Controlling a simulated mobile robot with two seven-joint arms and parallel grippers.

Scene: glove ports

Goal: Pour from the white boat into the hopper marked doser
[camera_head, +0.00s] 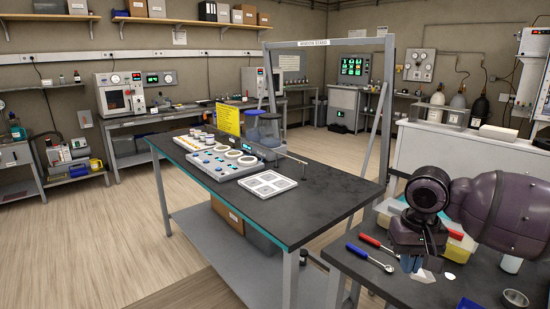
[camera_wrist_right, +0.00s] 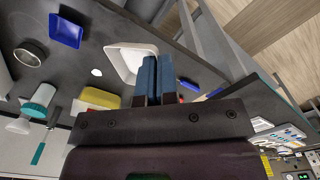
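The white boat (camera_wrist_right: 122,66) is a shallow square dish; in the head view it shows partly (camera_head: 434,264) below my right gripper (camera_head: 411,264). In the right wrist view the two blue fingers of that gripper (camera_wrist_right: 158,62) are close together at the boat's near wall and cover part of it. They look shut on its rim. Whether the boat is clear of the bench I cannot tell. Two clear bluish hoppers (camera_head: 269,126) stand at the far end of the middle table; the doser marking is too small to read. My left gripper is not in view.
On the right bench lie a blue-handled tool (camera_head: 369,257), a red-handled tool (camera_head: 374,242), a blue tray (camera_head: 468,303) and a round dark dish (camera_head: 515,298). The middle table (camera_head: 335,195) has free room at its near right.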

